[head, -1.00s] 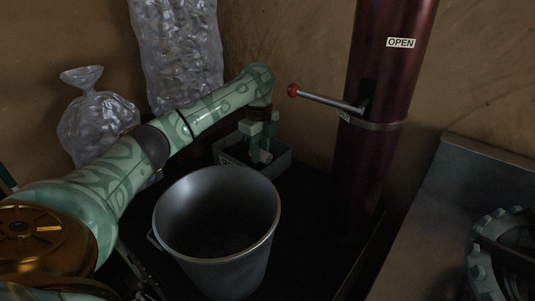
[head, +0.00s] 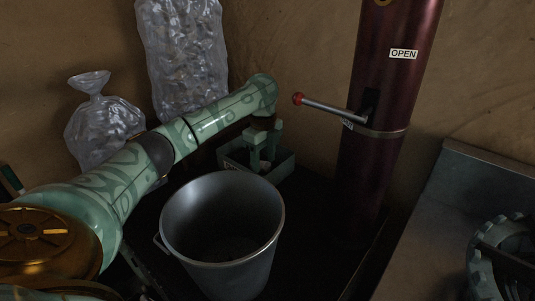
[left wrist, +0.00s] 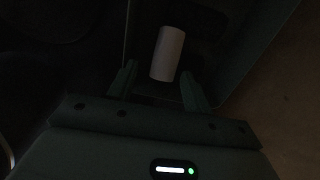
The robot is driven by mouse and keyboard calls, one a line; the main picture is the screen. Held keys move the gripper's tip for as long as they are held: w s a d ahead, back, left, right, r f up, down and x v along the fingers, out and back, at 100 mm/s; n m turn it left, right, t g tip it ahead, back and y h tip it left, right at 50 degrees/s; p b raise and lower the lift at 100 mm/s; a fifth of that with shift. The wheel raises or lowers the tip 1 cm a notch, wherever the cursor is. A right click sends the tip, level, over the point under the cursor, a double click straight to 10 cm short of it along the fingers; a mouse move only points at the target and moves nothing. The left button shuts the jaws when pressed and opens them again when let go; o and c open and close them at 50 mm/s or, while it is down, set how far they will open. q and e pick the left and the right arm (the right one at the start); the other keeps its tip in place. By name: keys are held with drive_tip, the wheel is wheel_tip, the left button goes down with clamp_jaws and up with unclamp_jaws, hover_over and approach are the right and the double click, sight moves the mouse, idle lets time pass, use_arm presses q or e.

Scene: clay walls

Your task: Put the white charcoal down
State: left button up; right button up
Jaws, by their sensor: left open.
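The white charcoal (left wrist: 167,53) is a pale short cylinder in the left wrist view. It lies in the green box (left wrist: 243,48), just beyond and between my fingertips. In the head view the green box (head: 283,170) stands behind the bucket, against the wall. My left gripper (head: 262,158) points down into this box. It also shows in the left wrist view (left wrist: 158,72), its two fingers apart with a gap beside the charcoal. In the head view the fingers mostly hide the charcoal. My right gripper is not in view.
A metal bucket (head: 222,235) stands open in front of the box. A dark red column (head: 385,90) with a red-knobbed lever (head: 330,107) rises to the right. Two clear bags (head: 103,125) (head: 183,60) stand behind my arm. A metal surface (head: 445,215) is at the right.

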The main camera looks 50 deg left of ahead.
sight(263, 163)
use_arm(q)
drive_tip(key=shift+r, duration=0.3)
wheel_tip(263, 163, up, 13)
drive_tip(key=p, duration=0.8)
drive_tip(key=shift+f, duration=0.2)
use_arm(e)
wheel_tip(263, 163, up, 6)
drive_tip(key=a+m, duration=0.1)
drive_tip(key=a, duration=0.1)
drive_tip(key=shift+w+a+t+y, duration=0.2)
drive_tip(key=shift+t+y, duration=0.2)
